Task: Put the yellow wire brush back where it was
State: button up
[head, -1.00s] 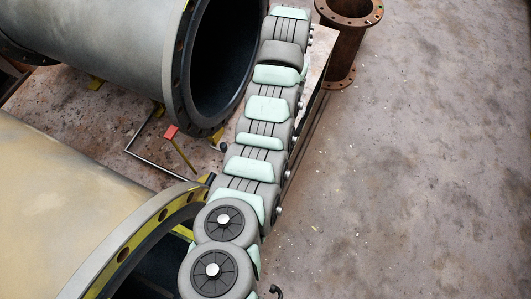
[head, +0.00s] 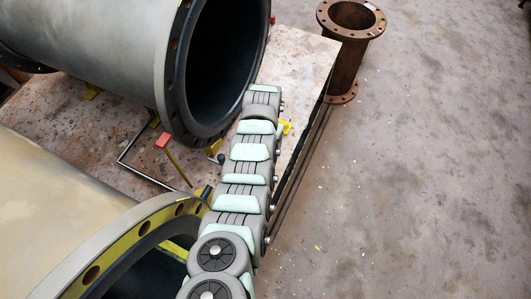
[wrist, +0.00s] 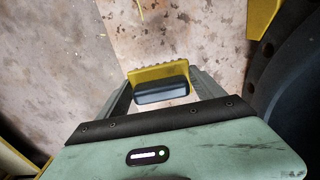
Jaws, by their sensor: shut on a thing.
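The yellow wire brush (wrist: 158,73) is in my gripper (wrist: 161,92) in the wrist view. Its yellow body with a ridged far edge shows beyond a dark grey pad between the fingers. The fingers are shut on it. The brush appears held over the stained, worn work surface (wrist: 185,35); I cannot tell its height. In the head view my arm hides the gripper, and a small yellow piece (head: 286,127), likely the brush, shows just right of the arm.
A grey flanged pipe (head: 180,70) with a dark lining lies left of my arm. A yellowish pipe (head: 60,190) lies nearer. Yellow chocks (head: 92,92) and a red-headed tool (head: 163,140) lie between them. A rusty pipe (head: 346,60) stands at the right. The surface's far right is clear.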

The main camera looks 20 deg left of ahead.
notch_tip(320, 180, down, 3)
jog(key=shift+f+b, duration=0.2)
jog(key=shift+b, duration=0.5)
jog(key=shift+w+f+b, duration=0.1)
jog(key=shift+f+b, duration=1.45)
jog(key=shift+f, duration=0.4)
jog(key=shift+f, duration=0.25)
jog(key=o, duration=1.6)
jog(key=shift+r, duration=0.1)
notch_tip(320, 180, up, 12)
jog(key=p, duration=0.5)
jog(key=shift+r+p, duration=0.1)
jog(key=shift+p, duration=0.3)
